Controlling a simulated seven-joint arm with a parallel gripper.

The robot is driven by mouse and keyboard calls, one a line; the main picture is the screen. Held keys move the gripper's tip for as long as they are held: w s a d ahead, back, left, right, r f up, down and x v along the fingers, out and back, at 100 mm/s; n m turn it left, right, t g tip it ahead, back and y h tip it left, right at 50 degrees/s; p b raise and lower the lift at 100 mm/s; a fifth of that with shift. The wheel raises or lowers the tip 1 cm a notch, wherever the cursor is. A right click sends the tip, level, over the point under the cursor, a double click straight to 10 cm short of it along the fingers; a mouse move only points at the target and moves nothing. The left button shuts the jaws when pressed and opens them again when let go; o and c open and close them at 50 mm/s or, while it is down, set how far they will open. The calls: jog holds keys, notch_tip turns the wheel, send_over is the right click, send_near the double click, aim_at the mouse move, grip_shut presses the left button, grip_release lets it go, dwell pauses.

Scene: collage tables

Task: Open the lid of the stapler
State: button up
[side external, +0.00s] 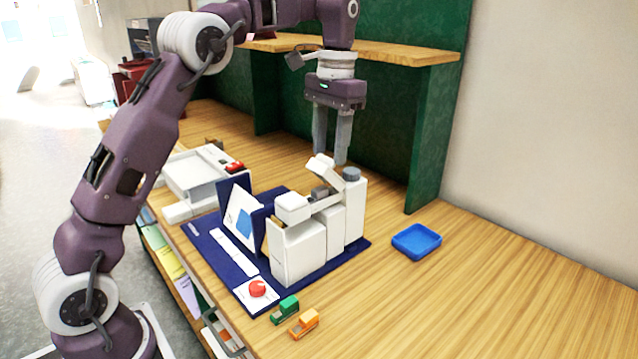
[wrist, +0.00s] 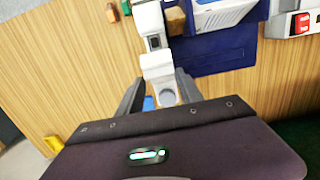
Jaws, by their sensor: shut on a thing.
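A tall white machine (side external: 299,246), which I take to be the stapler, stands on a dark blue mat. It has a blocky front, an arm across its top, a tilted white plate (side external: 321,167) and a grey knob (side external: 351,174). It also shows in the wrist view (wrist: 155,62). My gripper (side external: 331,155) points down at the machine's far upper end. In the wrist view my gripper (wrist: 158,85) has a finger on each side of the white end, shut on it. The fingertips are partly hidden in the side view, so the exact contact cannot be seen.
The dark blue mat (side external: 212,254) also carries a blue stand with a picture. A blue tray (side external: 416,241) lies to the right, with clear wood around it. Small green (side external: 285,309) and orange (side external: 304,322) objects sit in front. A green shelf unit (side external: 424,130) stands behind.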

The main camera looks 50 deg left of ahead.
jog(key=shift+w+g, duration=0.4)
jog(key=shift+w, duration=0.25)
jog(key=shift+w, duration=0.65)
jog(key=o, duration=0.5)
jog(key=shift+r, duration=0.1)
